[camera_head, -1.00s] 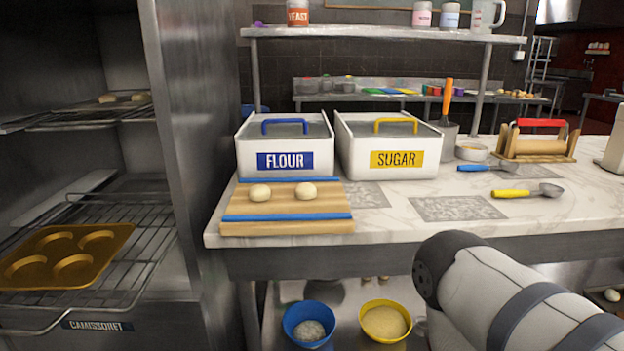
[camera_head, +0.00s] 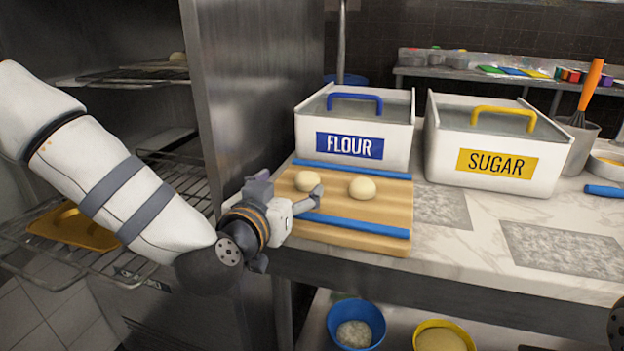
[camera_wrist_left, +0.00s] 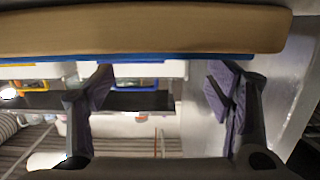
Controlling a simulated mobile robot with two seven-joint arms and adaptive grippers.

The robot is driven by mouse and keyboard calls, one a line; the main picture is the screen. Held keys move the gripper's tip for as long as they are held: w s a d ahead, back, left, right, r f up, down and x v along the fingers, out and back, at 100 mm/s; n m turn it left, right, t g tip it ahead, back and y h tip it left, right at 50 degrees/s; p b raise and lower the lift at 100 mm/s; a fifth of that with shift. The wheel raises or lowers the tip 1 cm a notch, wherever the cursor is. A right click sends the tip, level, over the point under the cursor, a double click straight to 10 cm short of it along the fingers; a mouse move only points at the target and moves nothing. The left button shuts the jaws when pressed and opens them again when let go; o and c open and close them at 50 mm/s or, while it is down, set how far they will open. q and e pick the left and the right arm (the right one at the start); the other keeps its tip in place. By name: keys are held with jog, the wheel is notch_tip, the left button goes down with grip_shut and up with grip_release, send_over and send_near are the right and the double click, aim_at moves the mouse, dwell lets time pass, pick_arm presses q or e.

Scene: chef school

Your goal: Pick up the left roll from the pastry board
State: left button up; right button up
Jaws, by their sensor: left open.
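The pastry board (camera_head: 375,225) is a wooden board with blue strips, lying on the counter in front of the flour bin. The left roll (camera_head: 307,181), a pale round dough ball, rests on it, with a second roll (camera_head: 362,188) to its right. My left gripper (camera_head: 288,188) is open at the board's left front, its fingers spread near the left roll; contact cannot be told. In the left wrist view, the two open fingers (camera_wrist_left: 162,100) have nothing between them, and the board's edge (camera_wrist_left: 140,32) crosses the top. No roll shows there. My right gripper is out of view.
The flour bin (camera_head: 302,135) and sugar bin (camera_head: 440,150) stand close behind the board. A metal rack (camera_head: 165,185) with a golden baking pan (camera_head: 75,229) is at the left. A blue bowl (camera_head: 356,312) and yellow bowl (camera_head: 444,326) sit below the counter.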

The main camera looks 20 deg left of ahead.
aim_at(303, 178)
pick_arm(q)
jog(key=w, duration=0.3)
jog(key=w+d+f, duration=0.1)
jog(key=shift+w+b, duration=0.3)
jog(key=shift+b, duration=0.05)
jog(key=shift+w+r, duration=0.15)
jog(key=shift+w, duration=0.25)
jog(key=c, duration=1.2)
jog(key=shift+c, duration=0.2)
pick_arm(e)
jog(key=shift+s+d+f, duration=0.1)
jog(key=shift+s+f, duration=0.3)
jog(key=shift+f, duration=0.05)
pick_arm(q)
jog(key=shift+r, duration=0.15)
